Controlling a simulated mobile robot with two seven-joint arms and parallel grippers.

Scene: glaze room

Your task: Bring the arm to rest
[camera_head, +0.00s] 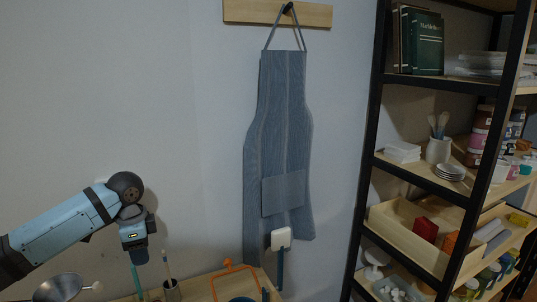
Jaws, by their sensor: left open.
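My left arm comes in from the left, light blue with dark joints, and bends down at the wrist. My left gripper (138,256) hangs at its end, pointing down above the back of the wooden table (203,288). It is open; its fingertips are small and hard to make out. A thin teal stick shows just below it, and I cannot tell whether they touch. My right gripper is not in view.
A metal bowl (58,288) is at lower left. A cup (172,290) with a brush and an orange-framed tool (233,268) stand right of the gripper. A blue striped apron (283,150) hangs on the wall. A loaded black-framed shelf (370,150) stands at right.

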